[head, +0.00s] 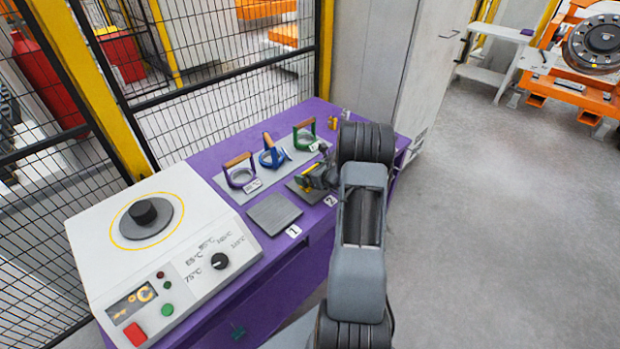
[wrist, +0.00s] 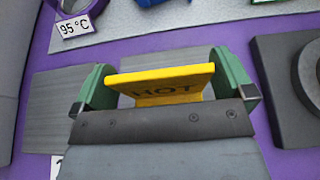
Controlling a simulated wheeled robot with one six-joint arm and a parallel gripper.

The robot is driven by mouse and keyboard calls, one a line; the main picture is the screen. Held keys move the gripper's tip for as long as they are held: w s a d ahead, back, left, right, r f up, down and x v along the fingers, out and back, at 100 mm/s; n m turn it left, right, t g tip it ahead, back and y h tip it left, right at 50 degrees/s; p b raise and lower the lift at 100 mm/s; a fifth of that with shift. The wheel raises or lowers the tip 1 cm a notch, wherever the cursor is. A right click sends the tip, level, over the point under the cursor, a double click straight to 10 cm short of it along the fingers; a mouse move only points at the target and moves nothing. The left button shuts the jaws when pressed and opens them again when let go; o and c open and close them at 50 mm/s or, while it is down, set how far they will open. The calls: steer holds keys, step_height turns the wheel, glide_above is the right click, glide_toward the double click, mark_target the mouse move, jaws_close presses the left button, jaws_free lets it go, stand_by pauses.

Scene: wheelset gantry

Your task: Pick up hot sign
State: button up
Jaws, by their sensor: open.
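The hot sign is a small yellow angled plate with the dark word HOT (wrist: 165,90), seen in the middle of the wrist view. In the head view it is a small yellow patch (head: 304,186) by the pad labelled 2, partly hidden by my arm. My gripper (wrist: 165,78) is open, with one green finger at each end of the sign. The sign lies between the fingers; I cannot tell whether they touch it. The sign's lower part is hidden behind the gripper's grey body. In the head view my gripper (head: 318,178) is low over the purple table.
The purple table (head: 233,177) also holds a grey pad labelled 1 (head: 274,213) and ring tools with handles: purple (head: 241,177), blue (head: 271,157) and green (head: 305,137). A white heater box (head: 196,213) stands at left. A mesh fence (head: 225,90) runs behind.

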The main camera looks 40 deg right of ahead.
steer(key=shift+w+a+f, duration=0.15)
steer(key=shift+w+f, duration=0.15)
steer(key=shift+w, duration=0.35)
steer(key=c, duration=0.6)
steer(key=shift+c, duration=0.2)
steer(key=shift+r, duration=0.15)
